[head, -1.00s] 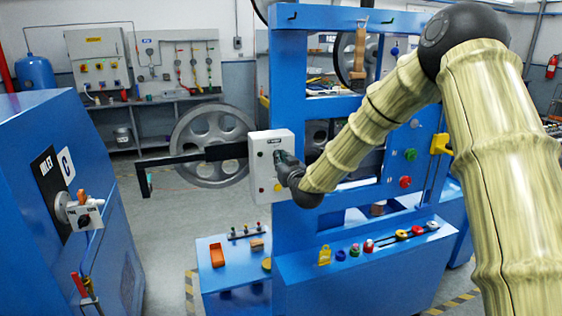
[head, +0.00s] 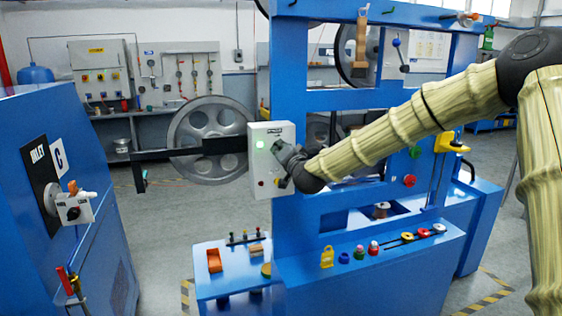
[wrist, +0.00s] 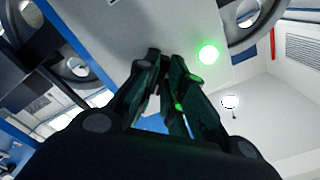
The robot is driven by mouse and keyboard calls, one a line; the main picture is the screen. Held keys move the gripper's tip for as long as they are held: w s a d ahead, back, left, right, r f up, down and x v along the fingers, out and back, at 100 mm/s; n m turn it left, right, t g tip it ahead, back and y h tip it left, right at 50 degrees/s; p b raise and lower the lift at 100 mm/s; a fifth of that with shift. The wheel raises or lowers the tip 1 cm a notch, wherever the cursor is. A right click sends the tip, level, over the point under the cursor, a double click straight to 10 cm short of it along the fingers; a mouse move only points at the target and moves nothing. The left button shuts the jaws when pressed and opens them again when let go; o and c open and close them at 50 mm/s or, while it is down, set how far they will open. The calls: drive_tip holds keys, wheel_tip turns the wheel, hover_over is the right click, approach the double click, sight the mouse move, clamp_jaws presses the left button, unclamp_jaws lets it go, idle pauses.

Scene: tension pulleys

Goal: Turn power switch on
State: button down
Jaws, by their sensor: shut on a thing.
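The white control box (head: 262,180) hangs on the blue frame at the end of a black bar. Its green light (head: 260,145) glows, and it also glows in the wrist view (wrist: 208,54). My gripper (head: 277,147) is at the front of the box, right of the light. In the wrist view my gripper's dark fingers (wrist: 160,62) come together at the box's white face (wrist: 185,28). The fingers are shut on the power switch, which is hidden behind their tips. A small dark red button (head: 262,183) shows low on the box.
The blue frame (head: 297,160) stands behind my arm, with a large grey pulley wheel (head: 212,135) to its left. Open floor (head: 165,240) lies between cabinet and frame.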

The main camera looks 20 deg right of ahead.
drive_tip(key=shift+m+b, duration=4.2)
drive_tip(key=shift+m, duration=0.3)
drive_tip(key=shift+r, duration=0.1)
drive_tip(key=c, duration=1.5)
unclamp_jaws()
drive_tip(key=shift+d, duration=0.1)
drive_tip(key=s, duration=1.2)
drive_tip(key=shift+d, duration=0.25)
